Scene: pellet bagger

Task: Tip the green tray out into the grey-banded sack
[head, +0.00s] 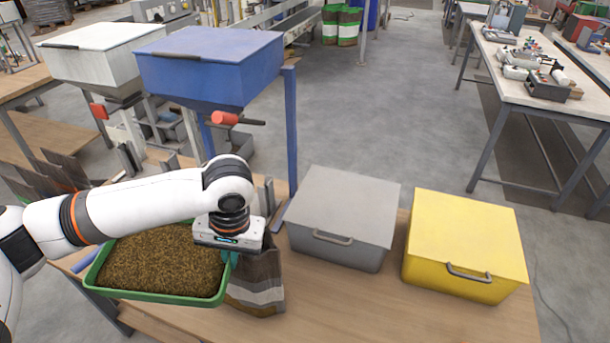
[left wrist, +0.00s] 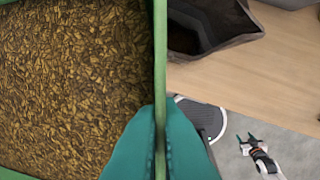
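The green tray (head: 150,294) is full of brown chip-like pellets and looks about level. My left gripper (head: 229,258) is shut on the tray's right rim; in the left wrist view its teal fingertips (left wrist: 160,120) pinch the green rim (left wrist: 160,60). The sack (head: 262,285), brown with pale and grey bands, stands upright on the bench just right of the tray, partly hidden behind the gripper. Its open dark mouth (left wrist: 205,28) shows in the left wrist view, beside the tray rim. My right gripper (left wrist: 250,142) shows there low down, open and empty; it is outside the head view.
A grey lidded bin (head: 342,215) and a yellow lidded bin (head: 466,243) stand on the bench (head: 350,305) right of the sack. A blue hopper (head: 210,70) with a red-handled lever (head: 225,118) and a white hopper (head: 95,55) stand behind. The bench front is clear.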

